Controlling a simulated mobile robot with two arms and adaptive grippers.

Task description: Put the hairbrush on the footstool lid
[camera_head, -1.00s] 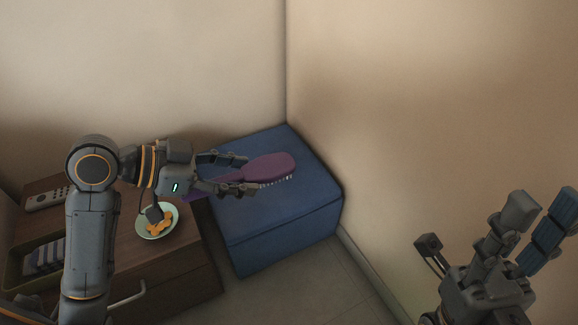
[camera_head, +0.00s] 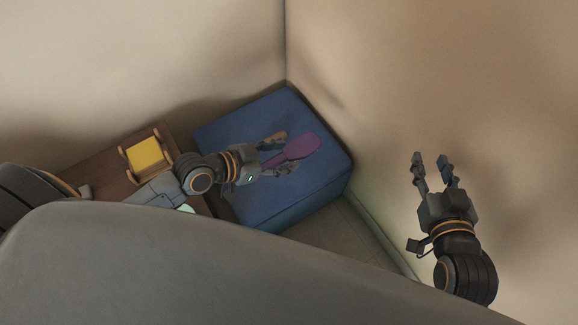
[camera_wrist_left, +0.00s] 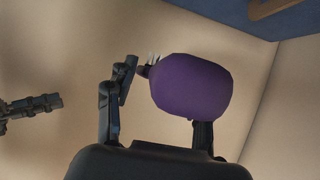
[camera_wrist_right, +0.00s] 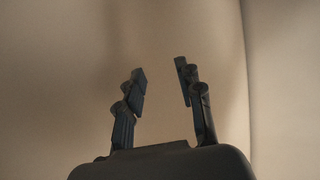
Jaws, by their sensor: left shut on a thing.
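The purple hairbrush (camera_head: 302,146) is in my left gripper (camera_head: 281,153), its broad head pointing right. In the left wrist view the hairbrush (camera_wrist_left: 193,88) shows end-on, with pale bristles on one side, between the fingers. The blue footstool (camera_head: 235,130) stands in the corner, its flat lid under the hairbrush in the head view. Whether the brush touches the lid or hangs above it I cannot tell. My right gripper (camera_head: 431,166) is open and empty, far to the right near the wall. It also shows open in the right wrist view (camera_wrist_right: 160,78).
A wooden nightstand (camera_head: 108,171) stands left of the footstool, carrying a wooden holder with a yellow stack (camera_head: 145,154). A pale plate (camera_head: 186,209) is mostly hidden behind my own body. Walls close in behind and right of the footstool; the lid is otherwise clear.

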